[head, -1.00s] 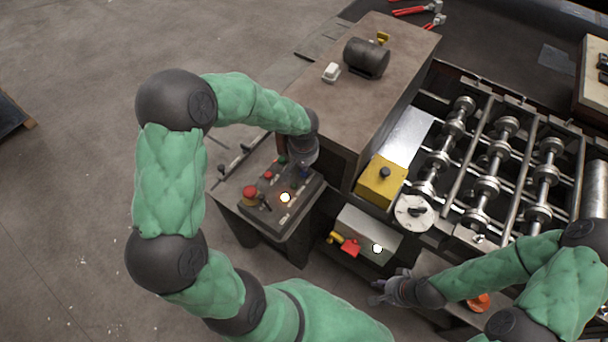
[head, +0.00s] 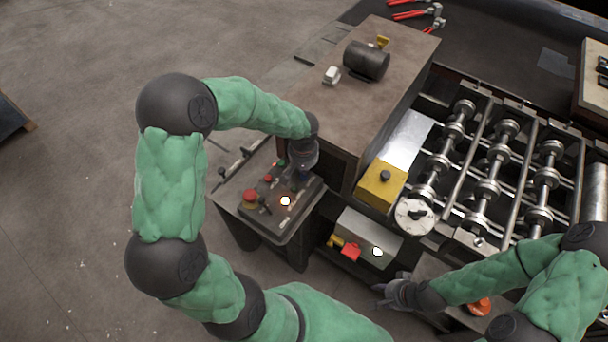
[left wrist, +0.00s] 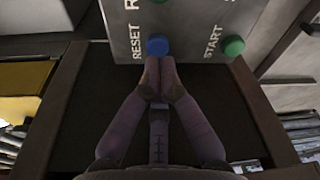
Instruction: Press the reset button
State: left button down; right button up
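The control panel (head: 262,216) stands left of the machine in the head view. In the left wrist view, the blue button (left wrist: 157,46) beside the word RESET is on the grey panel face (left wrist: 185,22). A green START button (left wrist: 233,45) sits to its right. My left gripper (left wrist: 158,66) is shut and empty, its fingertips at the lower edge of the blue button; I cannot tell if they touch it. In the head view my left gripper (head: 298,176) is over the panel's upper right part and hides the blue button. My right gripper (head: 379,291) is open and empty, away from the panel.
The panel also carries a red button (head: 250,195) and a lit light (head: 286,201). A brown cabinet (head: 330,110) stands close behind. A yellow box (head: 381,185) and roller machine (head: 486,170) are to the right.

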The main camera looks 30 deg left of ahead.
aim_at(304, 177)
pick_arm(q)
jog(key=shift+f+b, duration=1.2)
jog(key=shift+b, duration=0.05)
dwell(0.6)
jog(key=shift+r, duration=0.15)
jog(key=shift+r+p, duration=2.1)
jog(key=shift+r, duration=1.3)
jog(key=shift+s, duration=0.1)
